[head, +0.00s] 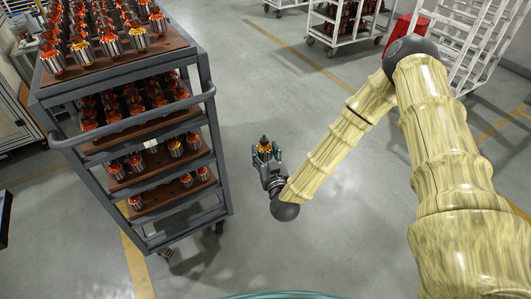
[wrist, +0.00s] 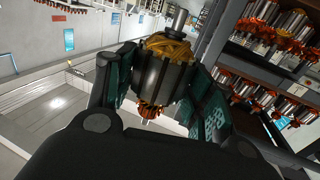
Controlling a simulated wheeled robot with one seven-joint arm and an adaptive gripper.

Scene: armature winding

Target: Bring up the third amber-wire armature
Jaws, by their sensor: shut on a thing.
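An armature with amber wire, a steel core and a shaft (wrist: 167,72) fills the middle of the wrist view. My gripper (wrist: 163,88) is shut on its core, with one dark green finger pad on each side. The shaft points up and leans slightly right. In the head view, my gripper (head: 269,168) and the held armature (head: 264,149) are in open air, right of the grey shelf cart and apart from it. Another yellow-amber armature (head: 176,147) stands on a lower cart shelf, and another (head: 139,40) on the top shelf among orange-red ones.
The grey cart (head: 207,102) has several shelves of armatures and a push handle on the near side. White rack carts (head: 345,38) and a red bin (head: 408,30) stand at the back. The floor (head: 345,235) around my gripper is clear.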

